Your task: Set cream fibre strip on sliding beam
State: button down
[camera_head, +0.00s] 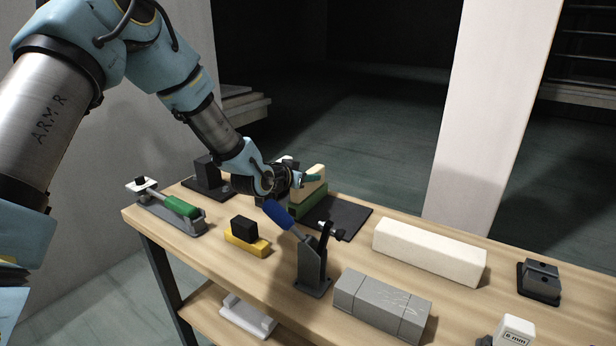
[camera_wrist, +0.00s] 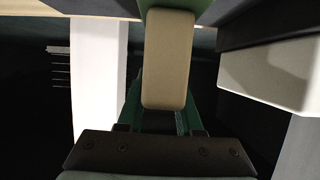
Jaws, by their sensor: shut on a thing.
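My gripper (camera_head: 302,180) is shut on an upright cream piece (camera_head: 313,173) at the back of the bench. This looks like the cream fibre strip, though a long cream block (camera_head: 428,252) also lies on the bench to the right. In the wrist view the held cream piece (camera_wrist: 168,60) sits between my green fingers. A green block (camera_head: 309,201) is right below the piece and also shows at the top of the wrist view (camera_wrist: 165,5). I cannot tell whether they touch. I cannot tell for certain which part is the sliding beam.
A dark mat (camera_head: 343,216) lies by the green block. A blue-handled clamp (camera_head: 312,262) stands in front. A grey segmented block (camera_head: 381,304), a black fixture (camera_head: 539,280), a yellow-and-black block (camera_head: 247,240) and a green-handled clamp (camera_head: 172,207) stand around. A white pillar (camera_head: 490,110) rises behind.

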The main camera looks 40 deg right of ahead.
jog(key=c, duration=0.5)
grip_release()
jog(key=shift+a, duration=0.1)
jog(key=shift+p+v, duration=0.55)
jog(key=shift+v, duration=3.4)
jog(key=shift+r, duration=0.1)
jog(key=b+v, duration=0.2)
jog(key=v, duration=0.8)
jog(key=shift+a+r, duration=0.2)
jog(key=shift+a, duration=0.1)
